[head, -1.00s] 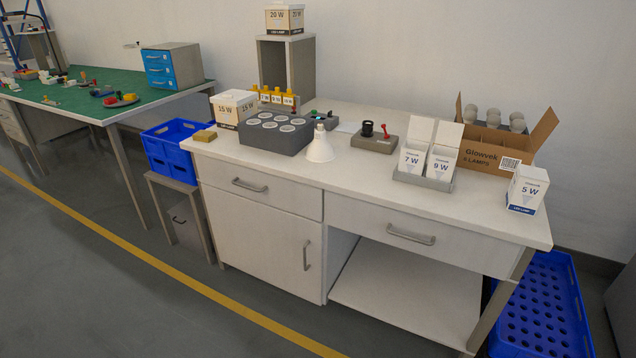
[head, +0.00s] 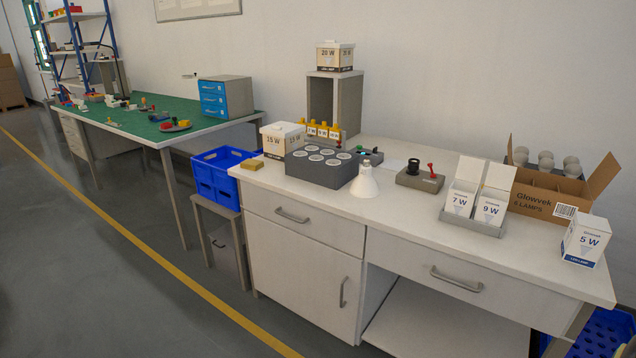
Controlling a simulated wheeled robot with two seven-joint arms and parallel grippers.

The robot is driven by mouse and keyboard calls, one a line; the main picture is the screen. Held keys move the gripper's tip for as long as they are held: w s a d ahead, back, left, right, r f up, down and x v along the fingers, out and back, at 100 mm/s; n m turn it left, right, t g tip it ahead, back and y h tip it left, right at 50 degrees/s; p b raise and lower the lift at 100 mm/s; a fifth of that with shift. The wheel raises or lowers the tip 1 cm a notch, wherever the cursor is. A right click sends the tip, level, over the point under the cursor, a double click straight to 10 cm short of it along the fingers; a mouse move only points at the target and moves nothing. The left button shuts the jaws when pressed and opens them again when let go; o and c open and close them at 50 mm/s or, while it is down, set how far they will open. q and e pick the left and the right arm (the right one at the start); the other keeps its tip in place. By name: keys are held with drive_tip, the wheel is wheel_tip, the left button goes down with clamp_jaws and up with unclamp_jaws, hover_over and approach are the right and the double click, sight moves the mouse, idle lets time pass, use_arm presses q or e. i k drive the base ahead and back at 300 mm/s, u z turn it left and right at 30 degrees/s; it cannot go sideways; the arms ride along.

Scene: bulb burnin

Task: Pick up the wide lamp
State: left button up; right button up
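The wide lamp (head: 364,183) is white with a flared, cone-like body and a narrow neck. It stands wide end down on the white workbench (head: 400,212), just right of the grey block with several round sockets (head: 320,167). Nothing covers it. Neither of my grippers shows in the head view, so their state cannot be seen.
Right of the lamp are a grey device with a black knob and red lever (head: 420,177), 7 W and 9 W boxes (head: 474,200), an open Glowvek carton (head: 545,196) and a 5 W box (head: 585,241). The bench front before the lamp is clear.

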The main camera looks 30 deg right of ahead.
sight(364, 186)
drive_tip(key=i, duration=1.65)
drive_tip(key=z, duration=1.1)
